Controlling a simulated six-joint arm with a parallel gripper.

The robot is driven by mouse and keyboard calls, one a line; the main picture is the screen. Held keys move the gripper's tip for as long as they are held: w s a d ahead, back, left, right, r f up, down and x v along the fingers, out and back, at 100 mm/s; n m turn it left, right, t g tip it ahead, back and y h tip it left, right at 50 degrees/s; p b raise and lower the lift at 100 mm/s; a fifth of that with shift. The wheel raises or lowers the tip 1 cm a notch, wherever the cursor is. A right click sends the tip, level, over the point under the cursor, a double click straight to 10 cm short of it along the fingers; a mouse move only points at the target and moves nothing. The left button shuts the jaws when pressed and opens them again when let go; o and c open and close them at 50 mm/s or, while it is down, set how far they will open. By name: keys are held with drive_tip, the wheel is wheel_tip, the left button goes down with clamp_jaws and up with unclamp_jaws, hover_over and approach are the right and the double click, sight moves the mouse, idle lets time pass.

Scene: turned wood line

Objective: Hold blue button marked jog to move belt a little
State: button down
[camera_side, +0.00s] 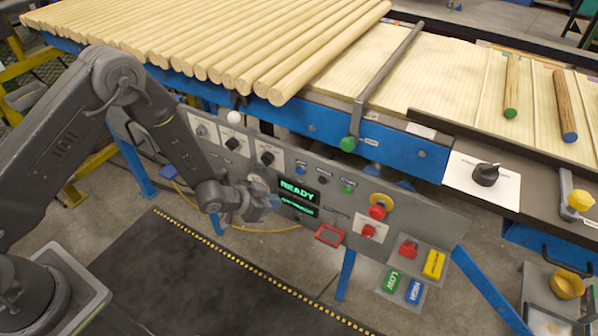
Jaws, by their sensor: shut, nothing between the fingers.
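The grey control panel (225,160) hangs below the belt's front edge. A small blue button (301,168) sits on it above the green-lit display (298,190), which reads READY. Its label is too small to read, so I cannot confirm the word jog. My gripper (272,202) is shut and empty in front of the panel, at the display's left edge. It is below and left of the blue button, apart from it. The belt (440,75) carries several wooden rods (250,40) at left and two with coloured ends at right.
Beside the blue button are a black button (322,178) and a green button (347,187). A red emergency-style knob (378,208) on yellow and a red switch (368,231) are at right. Floor in front is clear.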

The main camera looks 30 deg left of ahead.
drive_tip(key=w, duration=0.8)
drive_tip(key=shift+w, duration=0.2)
drive_tip(key=shift+w, duration=0.15)
idle(1.8)
drive_tip(key=shift+w, duration=0.25)
drive_tip(key=shift+w, duration=0.4)
idle(1.6)
drive_tip(key=shift+s, duration=0.1)
idle(1.6)
drive_tip(key=shift+s, duration=0.7)
drive_tip(key=shift+s, duration=0.15)
drive_tip(key=shift+s, duration=2.4)
